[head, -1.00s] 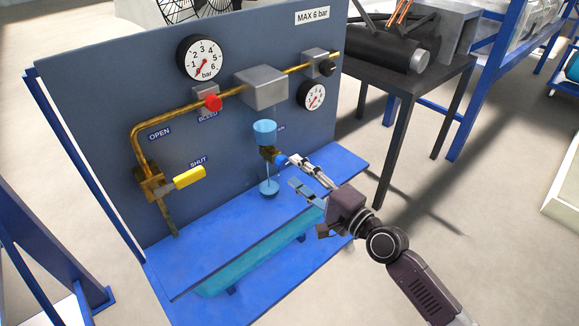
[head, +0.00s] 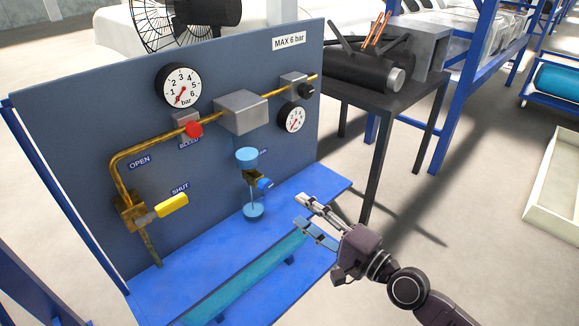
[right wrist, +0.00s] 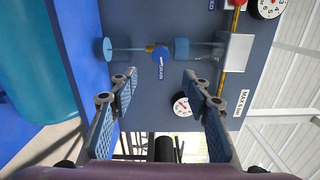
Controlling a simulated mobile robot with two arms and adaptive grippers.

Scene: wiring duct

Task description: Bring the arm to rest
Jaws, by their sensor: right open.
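My right gripper (head: 301,211) is open and empty in front of the panel, above the right part of the blue bench (head: 328,184). It is apart from the brass drain fitting (head: 252,178) with its small blue knob (head: 264,183), which is to its left. In the right wrist view the two open fingers of my right gripper (right wrist: 160,86) frame the panel. The blue knob (right wrist: 161,62) shows beyond them, with clear space between. My left gripper is not in view.
The grey panel (head: 80,120) carries gauges, a yellow handle (head: 172,205) and a red button (head: 194,129). A dark table (head: 390,100) stands at the back right.

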